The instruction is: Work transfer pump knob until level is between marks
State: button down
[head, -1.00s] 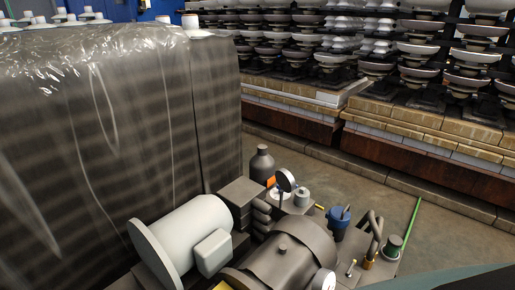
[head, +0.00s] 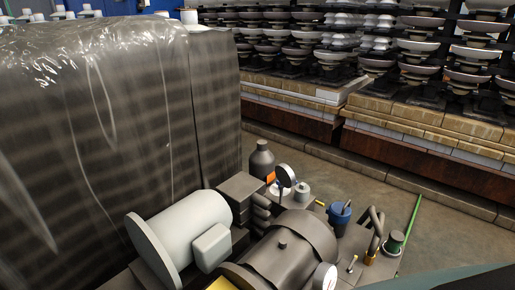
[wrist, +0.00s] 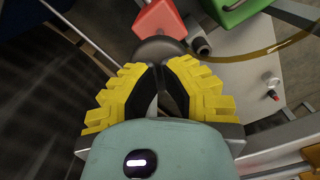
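My gripper (wrist: 159,70) has yellow ribbed fingers with black inner pads. In the wrist view the tips are drawn together with only a narrow gap, and I see nothing held between them. A dark rounded part (wrist: 160,48) lies just beyond the tips; I cannot tell whether they touch it. A red block (wrist: 157,17) and a green block (wrist: 236,10) are past it. The head view shows the pump unit with a grey motor (head: 188,236), a dark cylindrical body (head: 291,247) and a round gauge (head: 286,176). I cannot make out the knob or level marks. The gripper is outside the head view.
A dark wrapped stack (head: 90,140) stands close on the left. A dark bottle (head: 261,160), a blue cup (head: 339,213) and bent pipes (head: 375,232) crowd the unit. Insulator stacks on brick-edged bases (head: 430,132) line the back. Floor (head: 350,180) is clear between.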

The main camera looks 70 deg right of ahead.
jog(key=shift+f+b, duration=1.5)
jog(key=shift+f, duration=0.6)
jog(key=shift+r, duration=0.1)
jog(key=shift+r+p, duration=3.25)
jog(key=shift+r, duration=1.8)
